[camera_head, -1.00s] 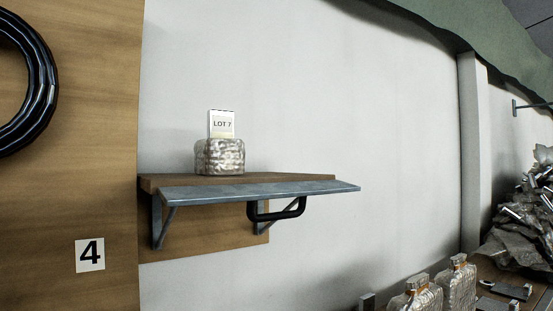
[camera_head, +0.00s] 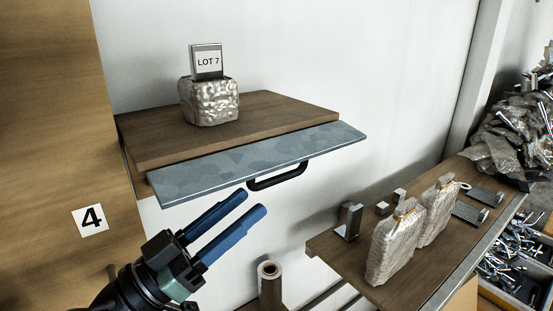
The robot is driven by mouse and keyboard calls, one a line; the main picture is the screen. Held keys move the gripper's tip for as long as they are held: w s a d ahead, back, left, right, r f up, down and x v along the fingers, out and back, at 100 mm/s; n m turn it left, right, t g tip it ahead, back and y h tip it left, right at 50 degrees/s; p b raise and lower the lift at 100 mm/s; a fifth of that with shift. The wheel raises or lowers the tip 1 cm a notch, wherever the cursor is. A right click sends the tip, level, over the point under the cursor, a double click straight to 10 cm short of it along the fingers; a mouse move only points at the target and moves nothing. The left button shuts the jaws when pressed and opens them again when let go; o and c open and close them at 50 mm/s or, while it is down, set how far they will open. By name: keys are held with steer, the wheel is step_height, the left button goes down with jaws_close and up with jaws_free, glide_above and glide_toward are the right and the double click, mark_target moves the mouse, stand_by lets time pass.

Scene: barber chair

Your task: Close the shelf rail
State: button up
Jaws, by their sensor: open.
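The shelf rail (camera_head: 225,172) is a flat grey metal strip along the front edge of a wooden wall shelf (camera_head: 270,106). It sticks out toward me, roughly flat and tilted slightly down. A black bar handle (camera_head: 277,179) hangs under its right part. My gripper (camera_head: 252,202), with two blue fingers, is in front of and below the rail, just left of the handle. The fingers are parallel and apart, with nothing between them. They appear not to touch the rail or handle. The rail's mounting is hidden.
A silver wrapped block with a "LOT 7" card (camera_head: 210,98) stands on the shelf. A wooden table (camera_head: 350,271) at lower right holds wrapped bottles (camera_head: 396,242) and metal blocks. A roll (camera_head: 270,285) stands below the gripper.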

mark_target(277, 176)
steer(key=p+x, duration=0.3)
steer(key=x, duration=0.3)
steer(key=shift+r, duration=0.2)
steer(key=shift+w+d, duration=0.35)
jaws_close()
